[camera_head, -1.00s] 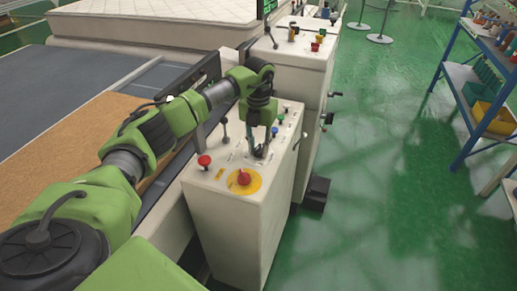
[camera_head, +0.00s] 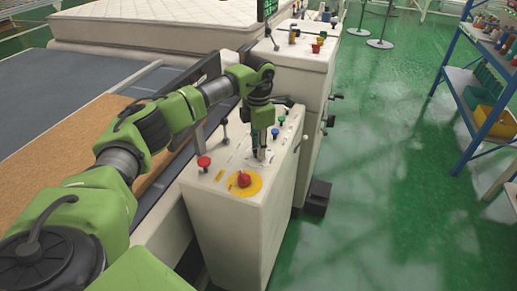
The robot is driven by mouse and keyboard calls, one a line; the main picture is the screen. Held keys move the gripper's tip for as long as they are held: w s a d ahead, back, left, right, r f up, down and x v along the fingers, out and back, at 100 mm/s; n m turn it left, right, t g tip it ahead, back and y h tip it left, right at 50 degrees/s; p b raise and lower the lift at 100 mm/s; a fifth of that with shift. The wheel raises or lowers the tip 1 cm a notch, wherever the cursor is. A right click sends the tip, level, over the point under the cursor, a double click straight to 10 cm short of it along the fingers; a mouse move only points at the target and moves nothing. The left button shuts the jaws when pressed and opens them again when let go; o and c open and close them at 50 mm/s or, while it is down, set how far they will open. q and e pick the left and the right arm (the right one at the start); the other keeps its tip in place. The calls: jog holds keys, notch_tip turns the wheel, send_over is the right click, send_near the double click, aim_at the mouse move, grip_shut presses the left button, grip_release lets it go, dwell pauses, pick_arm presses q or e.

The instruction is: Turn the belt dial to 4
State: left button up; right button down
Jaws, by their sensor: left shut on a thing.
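My left gripper (camera_head: 262,155) points down at the top panel of the near white control box (camera_head: 245,220). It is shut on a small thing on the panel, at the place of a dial. The gripper covers that thing, so its setting and markings cannot be read. A red button on a yellow disc (camera_head: 243,180) lies in front of the gripper. A red knob (camera_head: 204,162) stands to its left. A blue button (camera_head: 275,133) and a green button (camera_head: 281,119) are just behind it to the right. My right gripper is not in view.
A second, taller white control box (camera_head: 295,65) stands behind the near one. The conveyor (camera_head: 70,75) with a brown board (camera_head: 70,140) runs along the left, and a mattress (camera_head: 160,15) lies beyond. A blue shelf (camera_head: 465,85) is at right.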

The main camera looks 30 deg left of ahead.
pick_arm(q)
jog(key=shift+m, duration=0.4)
jog(key=o, duration=1.1)
notch_tip(320, 180, up, 12)
dwell(0.4)
